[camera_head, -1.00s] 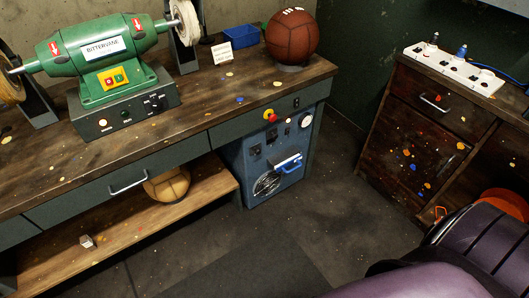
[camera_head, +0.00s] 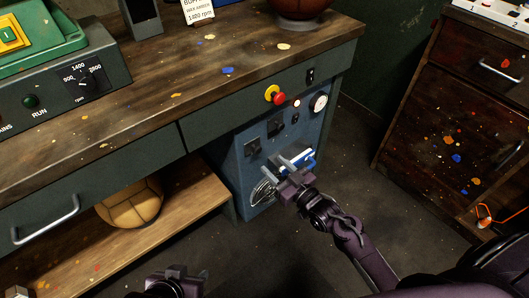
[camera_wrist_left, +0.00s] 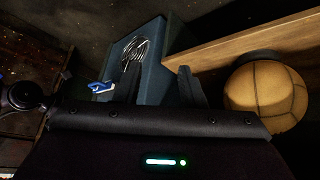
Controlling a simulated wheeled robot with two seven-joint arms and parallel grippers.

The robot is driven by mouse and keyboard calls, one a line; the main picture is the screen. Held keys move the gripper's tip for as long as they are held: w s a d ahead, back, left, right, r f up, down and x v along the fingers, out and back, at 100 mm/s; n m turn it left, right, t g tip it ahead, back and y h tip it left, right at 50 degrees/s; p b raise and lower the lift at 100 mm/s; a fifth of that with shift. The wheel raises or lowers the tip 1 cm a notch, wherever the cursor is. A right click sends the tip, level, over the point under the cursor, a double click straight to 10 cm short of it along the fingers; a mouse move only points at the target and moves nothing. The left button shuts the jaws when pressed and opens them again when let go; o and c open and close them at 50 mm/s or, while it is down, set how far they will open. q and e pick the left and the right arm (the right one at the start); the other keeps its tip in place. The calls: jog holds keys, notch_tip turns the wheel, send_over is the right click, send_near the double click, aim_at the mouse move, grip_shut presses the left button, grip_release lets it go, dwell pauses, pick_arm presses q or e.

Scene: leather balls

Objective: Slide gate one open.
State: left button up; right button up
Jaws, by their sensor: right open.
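A blue cabinet (camera_head: 246,205) stands under the right end of the workbench. On its front is a blue-and-white handle (camera_head: 304,158) beside a round metal grille (camera_head: 262,192); I take this handle to be gate one's, but no label is readable. The handle also shows in the left wrist view (camera_wrist_left: 101,87). My right gripper (camera_head: 291,163) is open at the handle, its fingers partly covering it; contact cannot be told. My left gripper (camera_head: 180,272) is low at the bottom edge of the head view, away from the cabinet, with nothing visible in it.
A red-and-yellow stop button (camera_head: 275,95) and a gauge (camera_head: 319,103) sit above the handle. The lower shelf (camera_head: 190,208) holds a tan ball (camera_head: 130,205). A dark wooden drawer unit (camera_head: 440,120) stands at right. The floor between is clear.

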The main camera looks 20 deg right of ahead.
aim_at(259, 151)
jog(key=b+x, duration=0.1)
jog(key=x, duration=0.6)
jog(key=shift+f+b, duration=0.1)
jog(key=shift+b, duration=0.25)
pick_arm(q)
jog(key=w+d+r+t+h, duration=0.2)
jog(key=w+r+t, duration=0.4)
jog(key=w+r, duration=0.2)
notch_tip(259, 151, up, 2)
jog(key=shift+w+r+t, duration=0.15)
jog(key=shift+w+t, duration=0.15)
jog(key=shift+w, duration=0.05)
jog(key=shift+d, duration=0.1)
pick_arm(e)
jog(key=shift+c, duration=0.3)
grip_shut()
